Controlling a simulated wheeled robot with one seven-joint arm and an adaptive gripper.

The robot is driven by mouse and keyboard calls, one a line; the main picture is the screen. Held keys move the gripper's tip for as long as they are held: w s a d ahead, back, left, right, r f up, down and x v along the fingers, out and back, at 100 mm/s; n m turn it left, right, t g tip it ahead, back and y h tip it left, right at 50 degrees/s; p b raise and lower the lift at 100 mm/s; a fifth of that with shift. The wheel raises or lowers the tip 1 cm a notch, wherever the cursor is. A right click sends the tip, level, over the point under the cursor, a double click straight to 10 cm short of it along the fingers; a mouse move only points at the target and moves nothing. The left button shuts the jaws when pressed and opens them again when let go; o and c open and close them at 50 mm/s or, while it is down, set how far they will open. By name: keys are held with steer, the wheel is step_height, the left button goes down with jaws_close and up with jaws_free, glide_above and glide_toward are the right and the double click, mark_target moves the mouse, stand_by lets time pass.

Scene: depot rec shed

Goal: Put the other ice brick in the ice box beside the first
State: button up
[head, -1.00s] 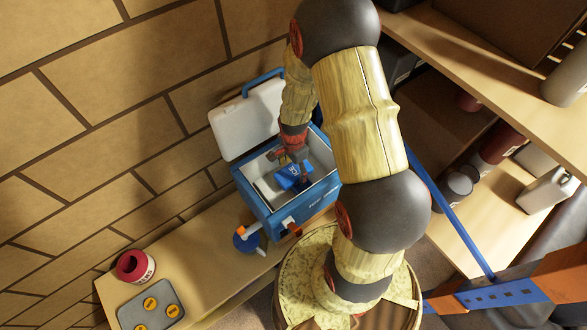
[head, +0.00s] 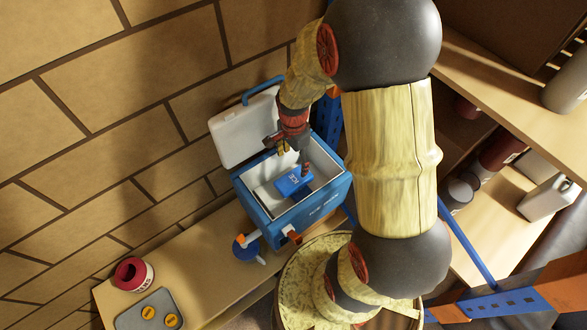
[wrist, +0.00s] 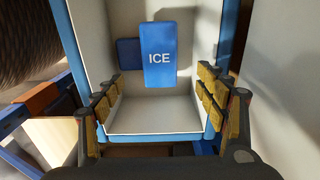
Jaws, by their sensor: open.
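The ice box (head: 313,209) is blue with a pale inside, and it stands open on the bench. A blue brick marked ICE (head: 293,182) is inside it, and its label faces up in the wrist view (wrist: 159,55). A second, darker blue block (wrist: 128,52) shows at its left in the wrist view, partly hidden by the marked brick; I cannot tell whether they touch. My gripper (wrist: 160,97) is open and empty, with its fingers spread on either side of the near part of the box opening. In the head view my gripper (head: 288,143) is above the box's back edge.
The box's white lid (head: 245,130) stands open against the brick wall. A blue round object (head: 247,247), a red-and-white roll (head: 133,274) and a grey tray with yellow discs (head: 150,312) are on the bench. Shelves with cans (head: 460,190) stand at the right.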

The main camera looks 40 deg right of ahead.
steer(key=s+a+r+n+t, duration=0.1)
steer(key=a+r+n, duration=0.25)
steer(key=r, duration=0.45)
steer(key=s+a+r+n+t, duration=0.15)
steer(key=r+n, duration=0.25)
steer(key=r, duration=0.5)
steer(key=s+a+r+n+t, duration=0.3)
steer(key=s+a+r+n, duration=0.4)
steer(key=s+r+n, duration=0.3)
steer(key=shift+r, duration=0.65)
step_height(320, 180, down, 24)
steer(key=b, duration=2.4)
steer(key=shift+w, duration=0.1)
steer(key=shift+r, duration=0.1)
